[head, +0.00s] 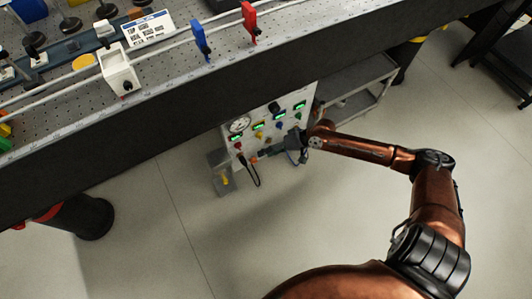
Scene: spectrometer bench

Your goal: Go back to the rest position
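My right arm comes in from the right, and my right gripper (258,156) is in front of the lower part of a white control panel (298,101) under the bench. My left gripper is not in view.
The optical bench (178,84) overhangs the panel and carries a blue valve handle (200,38), a red one (249,22) and a white box (119,70). A grey cart (360,85) stands right of the panel. A black cylinder (88,216) stands at left. Floor in front is clear.

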